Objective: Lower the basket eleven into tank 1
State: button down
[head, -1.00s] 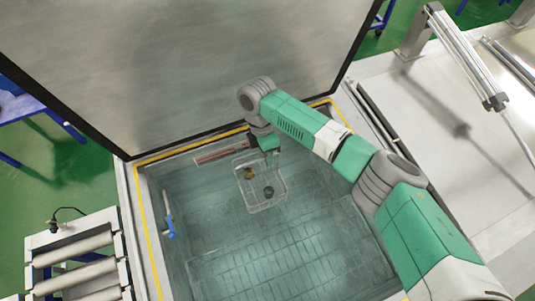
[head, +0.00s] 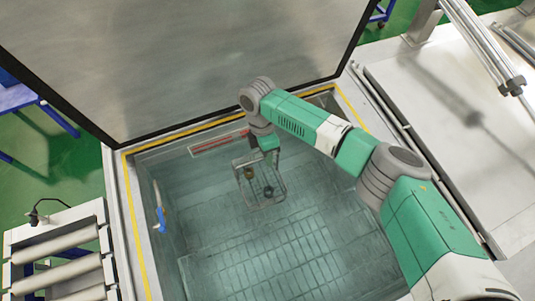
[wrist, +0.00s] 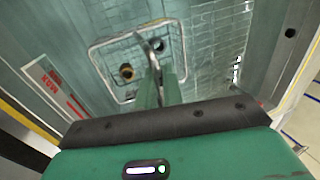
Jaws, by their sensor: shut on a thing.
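A wire basket (head: 259,204) hangs inside the open tank (head: 132,200), near its back wall. It holds a brass-coloured part (head: 249,173) and a dark ring-like part (head: 268,191). The basket looks dark and greenish, as if under the liquid; its exact depth is unclear. My gripper (head: 264,155) is above it, shut on its handle. In the wrist view the two fingers of my gripper (wrist: 158,82) close on the handle, with the basket (wrist: 93,52) below them. Whether the basket touches the tank floor cannot be told.
The tank lid (head: 190,60) stands raised behind the opening. A red-and-white label (head: 219,143) is on the back wall. A blue fitting (head: 161,220) is on the left wall. A roller conveyor (head: 62,250) stands at left. The front of the tank is clear.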

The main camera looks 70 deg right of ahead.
jog(key=b, duration=0.6)
send_over(264, 174)
jog(key=s+a, duration=0.2)
jog(key=shift+f, duration=3.2)
notch_tip(264, 174, down, 20)
jog(key=b, duration=1.3)
jog(key=shift+b, duration=0.3)
jog(key=shift+f+b, duration=0.5)
jog(key=shift+f, duration=0.25)
jog(key=c, duration=1.5)
grip_release()
jog(key=shift+o, duration=0.2)
jog(key=p+v, duration=0.2)
jog(key=v, duration=0.6)
notch_tip(264, 174, up, 12)
jog(key=p, duration=1.1)
jog(key=shift+p, duration=0.4)
